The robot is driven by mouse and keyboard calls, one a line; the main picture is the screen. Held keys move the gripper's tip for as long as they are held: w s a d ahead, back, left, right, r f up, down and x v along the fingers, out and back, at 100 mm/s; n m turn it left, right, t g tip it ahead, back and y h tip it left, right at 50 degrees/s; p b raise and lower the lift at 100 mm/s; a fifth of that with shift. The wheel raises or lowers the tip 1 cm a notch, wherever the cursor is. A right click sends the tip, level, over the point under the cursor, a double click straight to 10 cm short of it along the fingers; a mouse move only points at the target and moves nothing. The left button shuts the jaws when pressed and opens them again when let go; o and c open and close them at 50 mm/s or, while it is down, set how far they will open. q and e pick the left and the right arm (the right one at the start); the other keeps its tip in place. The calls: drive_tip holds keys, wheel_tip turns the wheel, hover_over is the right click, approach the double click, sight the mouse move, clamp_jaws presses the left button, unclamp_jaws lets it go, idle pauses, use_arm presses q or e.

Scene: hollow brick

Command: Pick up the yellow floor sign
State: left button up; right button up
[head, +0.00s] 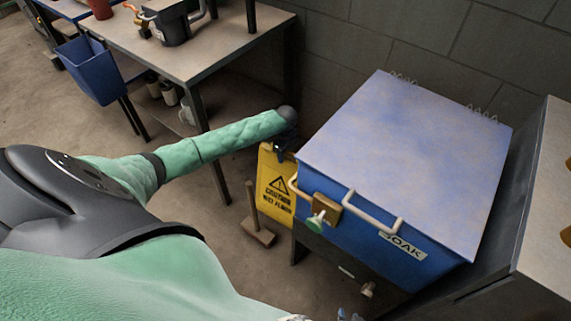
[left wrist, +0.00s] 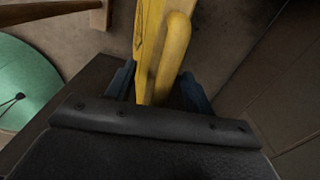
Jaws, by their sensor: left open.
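The yellow floor sign (head: 275,192) stands upright on the floor beside the blue soak tank, with black warning print on its face. My left gripper (head: 284,147) is at the top of the sign. In the left wrist view, the sign's yellow top (left wrist: 165,50) with its rounded handle lies between the two dark blue fingers of my left gripper (left wrist: 159,88). The fingers are open, one on each side, and I cannot tell whether either touches it. Small bluish tips at the bottom edge of the head view may be my right gripper (head: 350,316), mostly cut off.
The blue soak tank (head: 405,165) with pale handles stands right of the sign, against a block wall. A wooden-handled tool (head: 258,228) stands in front of the sign. A table (head: 200,55) and a blue bin (head: 90,70) are at the upper left.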

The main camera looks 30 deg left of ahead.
use_arm(q)
drive_tip(key=shift+f, duration=0.3)
clamp_jaws()
drive_tip(key=shift+r, duration=0.1)
idle(1.1)
